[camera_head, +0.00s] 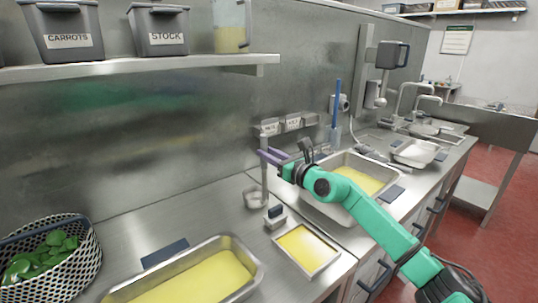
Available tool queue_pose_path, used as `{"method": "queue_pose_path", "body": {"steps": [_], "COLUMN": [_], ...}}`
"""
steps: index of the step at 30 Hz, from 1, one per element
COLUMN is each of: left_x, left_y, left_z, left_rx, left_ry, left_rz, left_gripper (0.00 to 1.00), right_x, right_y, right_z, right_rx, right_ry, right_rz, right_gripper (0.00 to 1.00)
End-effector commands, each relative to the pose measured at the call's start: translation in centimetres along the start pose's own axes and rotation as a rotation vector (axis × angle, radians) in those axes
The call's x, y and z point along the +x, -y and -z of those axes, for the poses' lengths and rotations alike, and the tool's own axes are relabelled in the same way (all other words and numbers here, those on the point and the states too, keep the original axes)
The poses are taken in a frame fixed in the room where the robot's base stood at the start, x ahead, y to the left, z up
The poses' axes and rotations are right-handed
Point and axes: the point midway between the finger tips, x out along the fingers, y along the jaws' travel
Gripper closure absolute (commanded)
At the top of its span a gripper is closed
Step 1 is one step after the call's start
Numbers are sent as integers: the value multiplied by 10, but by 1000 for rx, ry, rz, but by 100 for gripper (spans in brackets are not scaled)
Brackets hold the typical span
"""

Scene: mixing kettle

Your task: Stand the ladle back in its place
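My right gripper (272,157) is at the end of the green arm that comes in from the lower right. Its purple finger parts lie close together at the upright steel handle of what looks like the ladle (265,178). I cannot tell whether they grip the handle or only surround it. The handle stands nearly vertical, above a small metal cup-shaped part (256,198) at counter level. I cannot tell whether that part is the ladle's bowl or a holder. My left gripper is not in view.
Pans of yellow liquid stand at the front (258,263), front right (338,254) and behind my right arm (370,183). A basket of greens (75,275) is at left. Labelled small bins (292,122) are on the wall. Bare counter (160,222) lies left of the handle.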

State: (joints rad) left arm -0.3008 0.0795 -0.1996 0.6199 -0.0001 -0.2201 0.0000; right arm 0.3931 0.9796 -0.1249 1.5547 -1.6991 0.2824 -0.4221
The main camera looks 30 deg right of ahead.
Motion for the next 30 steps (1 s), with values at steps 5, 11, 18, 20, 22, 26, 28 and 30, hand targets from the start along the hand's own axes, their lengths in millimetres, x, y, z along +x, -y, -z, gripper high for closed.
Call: {"method": "queue_pose_path", "body": {"steps": [5,11,18,20,22,26,28,30], "left_x": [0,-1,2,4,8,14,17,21], "left_y": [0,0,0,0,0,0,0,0], "left_z": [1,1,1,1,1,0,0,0], "left_rx": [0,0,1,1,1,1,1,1], "left_ry": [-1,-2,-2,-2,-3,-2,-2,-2], "left_rz": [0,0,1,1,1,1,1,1], "left_gripper": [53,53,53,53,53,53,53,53], "right_x": [0,0,-18,-27,-37,-55,-63,-75], "right_y": [0,0,3,1,1,1,-2,-2], "right_z": [0,-1,0,1,2,2,2,3], "right_rx": [0,0,-2,-4,0,0,-1,8], "right_ry": [-1,-1,-5,-7,-7,-7,-7,-4], "right_rz": [0,0,5,1,1,2,-3,-4], "right_gripper": [44,44,44,44,44,44,44,44]}}
